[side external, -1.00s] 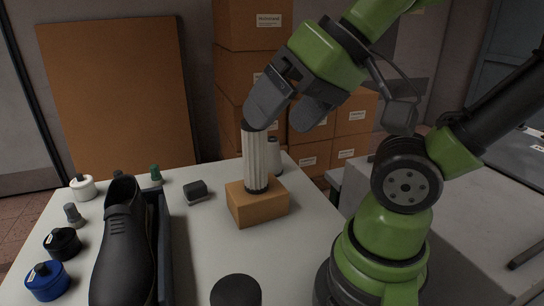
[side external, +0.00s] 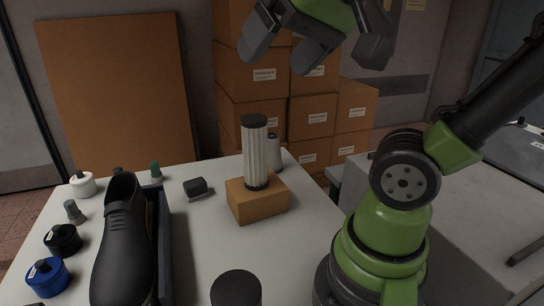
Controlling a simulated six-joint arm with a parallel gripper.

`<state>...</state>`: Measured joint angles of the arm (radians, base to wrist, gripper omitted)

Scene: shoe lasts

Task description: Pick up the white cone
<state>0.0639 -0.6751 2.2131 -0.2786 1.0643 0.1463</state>
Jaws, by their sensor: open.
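A white ribbed cylinder (side external: 255,155) with black end caps stands upright on a small brown box (side external: 257,205) on the table.
A black shoe (side external: 125,245) rests beside a dark tray edge (side external: 164,250) at the left. A white jar (side external: 83,186), a black jar (side external: 63,241) and a blue jar (side external: 46,279) line the left edge. A dark block (side external: 195,187) lies mid-table. A black-topped cylinder (side external: 236,285) stands in front.

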